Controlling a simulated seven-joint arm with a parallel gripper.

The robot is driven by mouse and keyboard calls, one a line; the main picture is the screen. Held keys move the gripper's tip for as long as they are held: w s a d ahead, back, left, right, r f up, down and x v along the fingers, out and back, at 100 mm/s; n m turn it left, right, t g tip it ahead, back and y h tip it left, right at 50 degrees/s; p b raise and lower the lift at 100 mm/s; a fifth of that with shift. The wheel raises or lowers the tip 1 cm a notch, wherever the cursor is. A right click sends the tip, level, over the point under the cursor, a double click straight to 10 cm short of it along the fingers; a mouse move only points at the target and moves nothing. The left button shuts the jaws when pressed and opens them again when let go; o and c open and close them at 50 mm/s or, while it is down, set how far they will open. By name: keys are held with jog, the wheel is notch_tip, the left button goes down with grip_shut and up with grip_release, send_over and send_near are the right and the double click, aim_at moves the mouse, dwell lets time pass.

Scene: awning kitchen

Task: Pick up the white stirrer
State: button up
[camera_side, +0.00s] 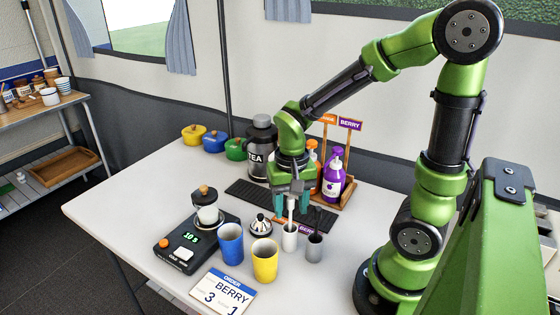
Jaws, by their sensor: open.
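The white stirrer (290,215) stands close to upright in a small white cup (289,240) right of the middle of the table. My gripper (291,203) points down from above with its teal fingers apart. The fingers appear on either side of the stirrer's upper part. Whether they touch it cannot be told from this view. A grey cup (314,248) with a dark stirrer (317,220) stands just to the right of the white cup.
Blue (230,244) and yellow (265,261) cups stand left of the white cup. A scale (185,251) with a jar is farther left. Purple (333,178) and orange bottles, a TEA canister (262,140) and a dark mat (248,190) are behind. An order card (222,291) lies in front.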

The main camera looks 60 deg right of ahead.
jog(key=shift+f, duration=0.95)
jog(key=shift+c, duration=0.4)
grip_shut()
